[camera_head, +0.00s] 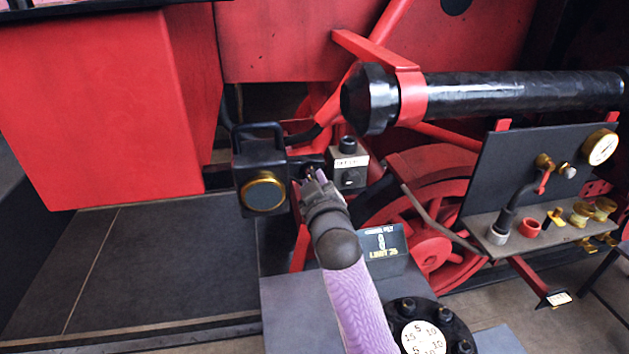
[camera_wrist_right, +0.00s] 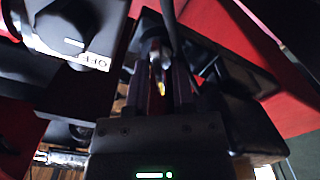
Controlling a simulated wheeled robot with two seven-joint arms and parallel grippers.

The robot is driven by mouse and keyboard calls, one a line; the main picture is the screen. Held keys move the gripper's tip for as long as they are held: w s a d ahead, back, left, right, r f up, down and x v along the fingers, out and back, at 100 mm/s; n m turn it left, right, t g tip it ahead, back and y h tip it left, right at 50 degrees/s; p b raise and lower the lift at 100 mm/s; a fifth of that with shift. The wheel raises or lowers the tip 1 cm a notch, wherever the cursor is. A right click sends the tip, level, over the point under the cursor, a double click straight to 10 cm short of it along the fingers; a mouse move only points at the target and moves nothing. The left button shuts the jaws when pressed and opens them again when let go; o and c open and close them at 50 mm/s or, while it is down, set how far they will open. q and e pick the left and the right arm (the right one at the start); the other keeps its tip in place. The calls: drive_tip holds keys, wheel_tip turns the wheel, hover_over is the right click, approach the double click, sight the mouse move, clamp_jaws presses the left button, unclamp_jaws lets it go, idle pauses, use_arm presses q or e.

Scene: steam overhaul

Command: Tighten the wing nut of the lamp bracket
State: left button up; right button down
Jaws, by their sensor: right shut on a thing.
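A black lamp (camera_head: 245,170) with a brass-rimmed round lens and a top handle hangs in front of the red frame, left of centre. My right gripper (camera_head: 314,181) reaches up to the lamp's right side, where the bracket is. In the right wrist view my right gripper (camera_wrist_right: 158,85) is shut on a small metallic piece with a yellowish glint, the wing nut (camera_wrist_right: 157,72). The picture is dark there, and the nut's exact angle cannot be told. In the head view the gripper and wrist mostly hide the nut. My left gripper is not in view.
A grey labelled box (camera_head: 348,170) with a black knob stands close to the right of the gripper. A black pipe (camera_head: 500,92) runs above right. A panel (camera_head: 545,170) with gauge and brass fittings stands right. A dark sign (camera_head: 383,241) is below the gripper.

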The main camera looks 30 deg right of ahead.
drive_tip(key=m+p, duration=0.1)
drive_tip(key=m, duration=0.5)
idle(0.4)
drive_tip(key=shift+r, duration=0.1)
idle(1.1)
drive_tip(key=c, duration=0.7)
unclamp_jaws()
